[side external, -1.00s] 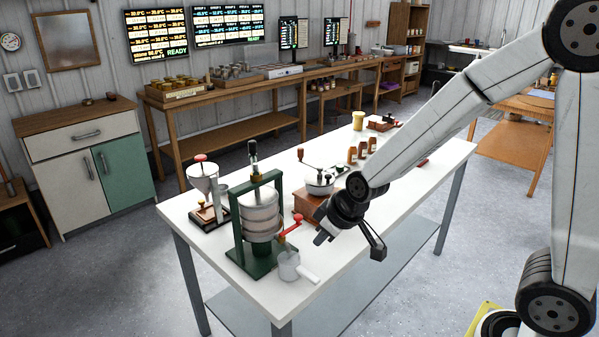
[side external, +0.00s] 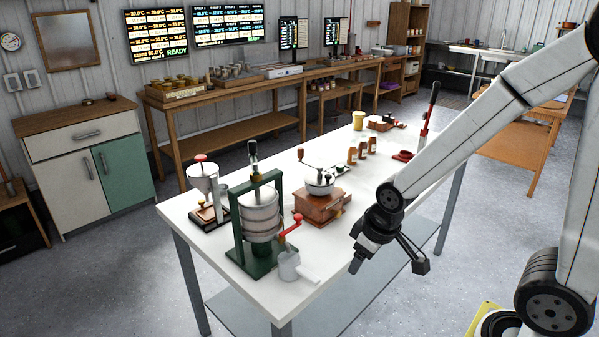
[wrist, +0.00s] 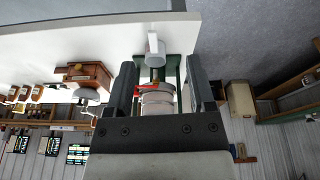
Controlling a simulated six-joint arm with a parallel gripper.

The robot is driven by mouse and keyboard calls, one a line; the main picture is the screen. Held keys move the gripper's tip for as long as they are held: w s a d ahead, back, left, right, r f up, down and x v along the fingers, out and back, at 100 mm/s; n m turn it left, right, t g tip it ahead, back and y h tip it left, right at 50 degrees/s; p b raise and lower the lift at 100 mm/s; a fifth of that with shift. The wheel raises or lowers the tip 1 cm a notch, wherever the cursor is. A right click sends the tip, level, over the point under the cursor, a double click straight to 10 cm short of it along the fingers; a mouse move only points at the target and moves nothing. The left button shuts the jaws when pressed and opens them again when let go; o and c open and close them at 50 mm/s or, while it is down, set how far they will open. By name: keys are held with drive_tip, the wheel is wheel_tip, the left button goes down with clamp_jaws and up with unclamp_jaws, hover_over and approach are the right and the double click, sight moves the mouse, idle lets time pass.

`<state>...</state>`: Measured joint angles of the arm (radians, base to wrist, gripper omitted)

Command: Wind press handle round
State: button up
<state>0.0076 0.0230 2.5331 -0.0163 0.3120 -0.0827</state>
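The press (side external: 260,218) stands on the near left of the white table, with a green frame and a pale ribbed cylinder. Its red crank handle (side external: 291,226) sticks out at its right side. A pale cup with a handle (side external: 289,266) stands in front of it. In the wrist view my gripper's fingers (wrist: 162,88) are spread and empty. The press (wrist: 157,103) appears upside down between them, farther off; the handle is small there.
A wooden grinder (side external: 319,207) stands right of the press. A funnel-topped device (side external: 204,190) is at the left. The table's near right edge is clear.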

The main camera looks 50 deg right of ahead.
drive_tip(key=w+d+r+n+t, duration=0.1)
drive_tip(key=w+d+n+t, duration=0.15)
drive_tip(key=w+n, duration=0.6)
drive_tip(key=n+t+y, duration=0.2)
drive_tip(key=n+t, duration=0.9)
drive_tip(key=n, duration=1.3)
approach(253, 156)
drive_tip(key=r, duration=0.1)
drive_tip(key=w+n, duration=0.1)
drive_tip(key=w+n+y, duration=0.1)
drive_tip(key=n, duration=0.1)
drive_tip(key=w+r+n+t, duration=0.1)
drive_tip(key=shift+d+r+n, duration=0.1)
drive_tip(key=shift+d+n, duration=0.25)
drive_tip(key=shift+d, duration=0.05)
drive_tip(key=shift+w+a, duration=0.25)
drive_tip(key=shift+w, duration=1)
drive_tip(key=shift+w+a, duration=0.25)
drive_tip(key=shift+w, duration=1)
drive_tip(key=shift+w+a, duration=0.25)
drive_tip(key=shift+w, duration=1)
